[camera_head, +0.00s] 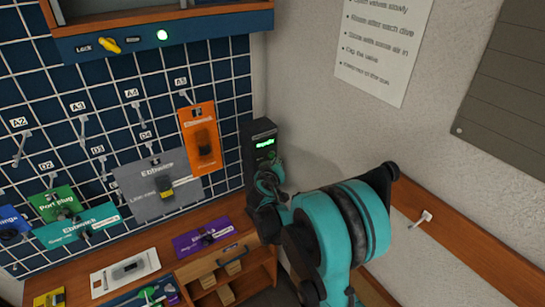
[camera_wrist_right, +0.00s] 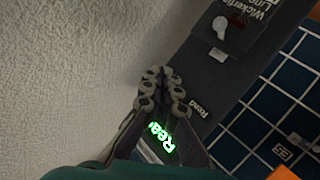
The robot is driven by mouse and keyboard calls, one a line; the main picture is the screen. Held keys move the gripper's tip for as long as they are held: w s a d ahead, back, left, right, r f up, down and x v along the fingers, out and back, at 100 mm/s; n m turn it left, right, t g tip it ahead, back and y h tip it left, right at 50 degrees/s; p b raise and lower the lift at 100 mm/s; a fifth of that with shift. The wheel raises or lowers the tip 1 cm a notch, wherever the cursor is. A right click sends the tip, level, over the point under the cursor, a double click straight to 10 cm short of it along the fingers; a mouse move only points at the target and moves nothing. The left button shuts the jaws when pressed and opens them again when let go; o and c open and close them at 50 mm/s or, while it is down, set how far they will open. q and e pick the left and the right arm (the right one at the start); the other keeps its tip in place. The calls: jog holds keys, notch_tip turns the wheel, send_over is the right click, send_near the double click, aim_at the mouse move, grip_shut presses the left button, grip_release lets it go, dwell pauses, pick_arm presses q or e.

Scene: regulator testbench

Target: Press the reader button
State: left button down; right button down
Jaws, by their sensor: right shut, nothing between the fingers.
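The reader is a tall dark box (camera_head: 259,150) on the wall at the right edge of the pegboard. Its small screen is lit with green text. In the right wrist view the reader (camera_wrist_right: 222,70) runs diagonally, with the green text (camera_wrist_right: 160,137) partly covered by my fingers. A "Read" label shows just right of the fingertips; a button beside it is hidden or not distinguishable. My right gripper (camera_head: 268,182) is shut and empty, in front of the reader's lower part. Its fingertips (camera_wrist_right: 165,82) overlap the reader's edge; I cannot tell whether they touch it. My left gripper is out of view.
The pegboard (camera_head: 60,135) holds hooks and several colored packs, including an orange one (camera_head: 199,120) close to the reader. A wooden bench (camera_head: 155,250) with packs and an open cubby lies below. A wooden rail with a white hook (camera_head: 420,218) is at right.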

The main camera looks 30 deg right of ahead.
jog(key=shift+w, duration=0.1)
jog(key=shift+w, duration=0.35)
jog(key=shift+w+a, duration=0.1)
jog(key=shift+w, duration=0.35)
dwell(0.6)
jog(key=shift+s, duration=0.9)
jog(key=s, duration=0.5)
jog(key=shift+d+b, duration=0.3)
jog(key=shift+b, duration=0.05)
dwell(0.3)
